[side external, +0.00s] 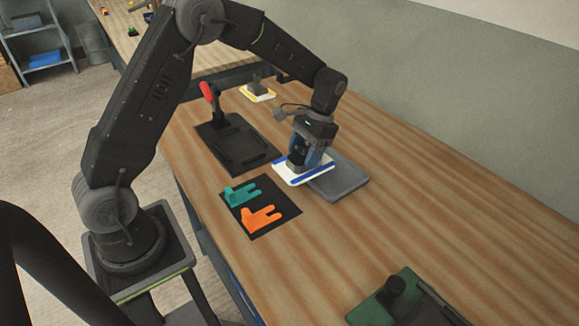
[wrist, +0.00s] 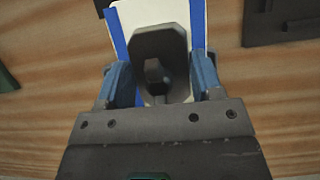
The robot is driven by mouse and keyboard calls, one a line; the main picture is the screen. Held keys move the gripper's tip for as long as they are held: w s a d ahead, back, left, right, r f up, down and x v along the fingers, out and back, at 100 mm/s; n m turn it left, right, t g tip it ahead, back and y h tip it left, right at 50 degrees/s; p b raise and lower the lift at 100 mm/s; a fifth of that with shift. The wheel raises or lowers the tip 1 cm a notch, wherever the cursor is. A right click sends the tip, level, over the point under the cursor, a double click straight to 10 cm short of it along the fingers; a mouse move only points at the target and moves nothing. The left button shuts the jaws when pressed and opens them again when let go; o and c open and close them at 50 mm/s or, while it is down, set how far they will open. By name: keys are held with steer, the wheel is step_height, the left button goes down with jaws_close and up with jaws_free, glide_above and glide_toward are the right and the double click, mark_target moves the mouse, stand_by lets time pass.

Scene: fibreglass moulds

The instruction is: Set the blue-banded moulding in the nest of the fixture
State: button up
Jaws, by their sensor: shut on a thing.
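The blue-banded moulding (side external: 290,179) is a white plate with blue stripes along its edges and a dark grey block on top. My gripper (side external: 303,163) is above it, shut on that block. In the wrist view the blue fingers (wrist: 160,78) are on either side of the block, and the white plate (wrist: 125,12) extends beyond it. The plate overlaps the left part of a grey slab; I cannot tell whether it touches it. The black fixture (side external: 238,147) with a red lever (side external: 207,92) lies left of the moulding, its recessed nest empty and the lever upright.
A yellow-edged moulding (side external: 259,95) stands behind. The grey slab (side external: 346,186) lies beside my gripper. A black mat (side external: 284,200) in front holds a teal forked piece (side external: 241,194) and an orange one (side external: 262,217). A green fixture (side external: 365,311) sits front right. The right bench is clear.

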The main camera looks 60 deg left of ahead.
steer(key=s+a+r+m+y, duration=0.1)
steer(key=a+m, duration=0.2)
steer(key=a, duration=0.4)
steer(key=shift+s+a+r, duration=0.35)
steer(key=shift+r, duration=0.05)
steer(key=s+a+m, duration=0.1)
steer(key=a, duration=0.2)
steer(key=s+a+r+m+t+y, duration=0.1)
steer(key=s+a+m, duration=0.1)
steer(key=s+a+r+m+y, duration=0.1)
steer(key=a+m, duration=0.1)
steer(key=a, duration=0.1)
steer(key=shift+s+a+r, duration=0.1)
steer(key=shift+s+a, duration=0.1)
steer(key=shift+a, duration=0.15)
steer(key=s+a+r+m+t+y, duration=0.2)
steer(key=s+a+r+m+t, duration=0.1)
steer(key=s+a+m, duration=0.65)
glide_toward(238, 142)
steer(key=shift+s+a+r+t, duration=0.1)
steer(key=shift+s+a+t, duration=0.1)
steer(key=shift+a, duration=0.3)
steer(key=shift+s+a+t, duration=0.1)
steer(key=shift+s+a, duration=0.05)
steer(key=shift+a, duration=0.35)
steer(key=shift+f, duration=2)
